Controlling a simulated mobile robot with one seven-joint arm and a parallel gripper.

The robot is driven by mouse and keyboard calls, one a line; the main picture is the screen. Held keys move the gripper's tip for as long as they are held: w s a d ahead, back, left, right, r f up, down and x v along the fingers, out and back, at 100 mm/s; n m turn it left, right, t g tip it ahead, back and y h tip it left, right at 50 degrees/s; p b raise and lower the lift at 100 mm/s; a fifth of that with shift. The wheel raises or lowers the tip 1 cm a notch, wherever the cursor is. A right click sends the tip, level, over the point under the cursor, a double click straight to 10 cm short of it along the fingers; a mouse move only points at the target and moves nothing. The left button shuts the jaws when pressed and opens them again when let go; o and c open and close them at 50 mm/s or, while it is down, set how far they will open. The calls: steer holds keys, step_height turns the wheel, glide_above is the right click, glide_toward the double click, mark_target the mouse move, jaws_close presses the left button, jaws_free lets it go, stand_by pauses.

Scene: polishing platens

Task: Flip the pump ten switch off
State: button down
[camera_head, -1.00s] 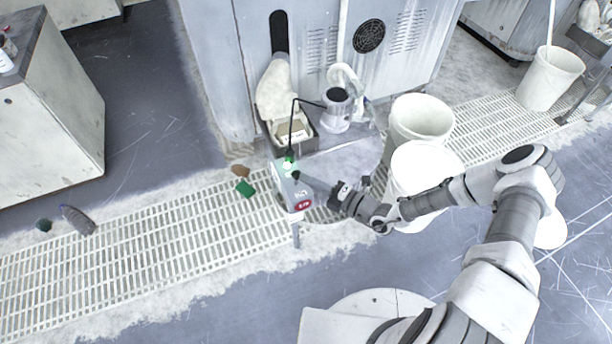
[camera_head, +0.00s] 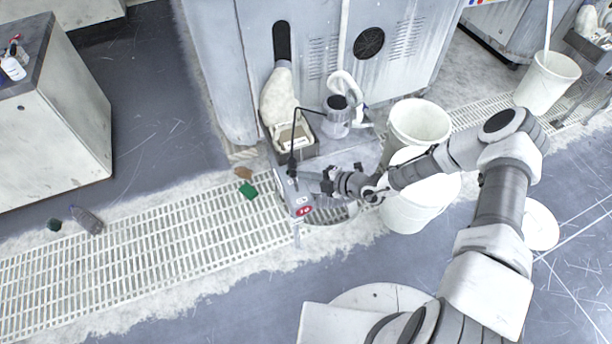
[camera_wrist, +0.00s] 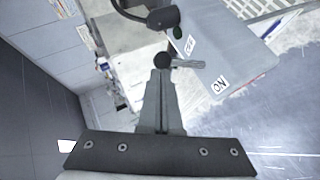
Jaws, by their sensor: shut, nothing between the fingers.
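The pump ten switch box (camera_head: 301,199) is a grey box with a red "10" label, standing over the floor grating. In the wrist view its face (camera_wrist: 238,48) carries an ON label (camera_wrist: 219,85), an OFF label and a dark green lamp (camera_wrist: 178,33). The switch lever (camera_wrist: 183,63) has a black ball knob at its end. The lever is hidden behind my fingers in the head view.
White buckets (camera_head: 419,122) stand right of the box, close to my arm. A tray (camera_head: 302,152) sits behind it.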

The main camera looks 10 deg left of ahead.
steer(key=shift+r+p, duration=0.35)
steer(key=shift+r, duration=0.25)
steer(key=shift+d+r, duration=0.2)
steer(key=w+r+p+v, duration=0.1)
steer(key=r+p+v, duration=0.1)
steer(key=v, duration=1.1)
steer(key=shift+a+p, duration=0.2)
steer(key=shift+p, duration=0.5)
